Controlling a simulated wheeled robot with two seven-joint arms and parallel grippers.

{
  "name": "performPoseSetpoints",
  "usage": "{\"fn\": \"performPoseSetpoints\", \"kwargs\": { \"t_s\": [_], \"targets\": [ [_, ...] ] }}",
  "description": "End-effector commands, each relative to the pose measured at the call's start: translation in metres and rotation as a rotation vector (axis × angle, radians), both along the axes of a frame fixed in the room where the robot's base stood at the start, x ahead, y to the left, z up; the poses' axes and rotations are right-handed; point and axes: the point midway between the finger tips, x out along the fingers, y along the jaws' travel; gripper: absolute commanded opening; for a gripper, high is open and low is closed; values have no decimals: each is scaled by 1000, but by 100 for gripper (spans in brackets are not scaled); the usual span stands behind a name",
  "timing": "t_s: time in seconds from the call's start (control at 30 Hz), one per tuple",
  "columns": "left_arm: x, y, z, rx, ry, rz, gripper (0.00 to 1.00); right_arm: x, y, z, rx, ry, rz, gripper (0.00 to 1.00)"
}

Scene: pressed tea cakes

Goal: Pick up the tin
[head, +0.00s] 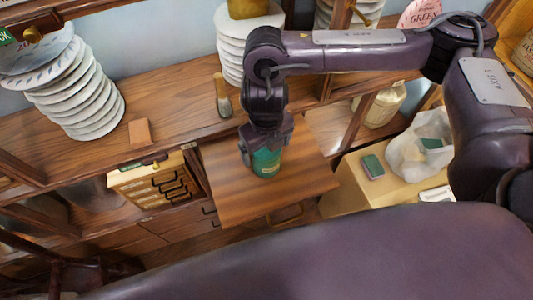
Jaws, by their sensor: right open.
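A green tin (266,164) stands on a brown wooden pull-out board (225,195) in the middle of the head view. Its upper part is hidden by my right gripper (264,150). The right gripper points down at the tin from above, open, with its fingers at the sides of the tin's upper part. I cannot tell whether the fingers touch it. My left gripper does not show.
Stacks of pale wrapped cakes (80,100) stand on the shelf (165,90) behind. A small brush (222,97) and a brown block (139,132) are there too. A small drawer chest (155,184) is left of the board; a clear bag (418,145) lies right.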

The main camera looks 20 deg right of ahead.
Motion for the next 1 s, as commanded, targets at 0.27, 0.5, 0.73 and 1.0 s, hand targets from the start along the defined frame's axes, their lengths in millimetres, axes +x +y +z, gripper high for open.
{"fn": "performPoseSetpoints", "kwargs": {
  "t_s": [0.27,0.5,0.73,1.0],
  "targets": [
    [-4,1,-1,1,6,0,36,0,0,0,0,0,0,70],
    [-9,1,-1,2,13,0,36,0,0,1,0,-1,1,39],
    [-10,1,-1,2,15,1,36,0,0,1,1,-1,1,37],
    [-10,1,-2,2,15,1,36,2,1,17,1,-6,3,37]
  ]
}}
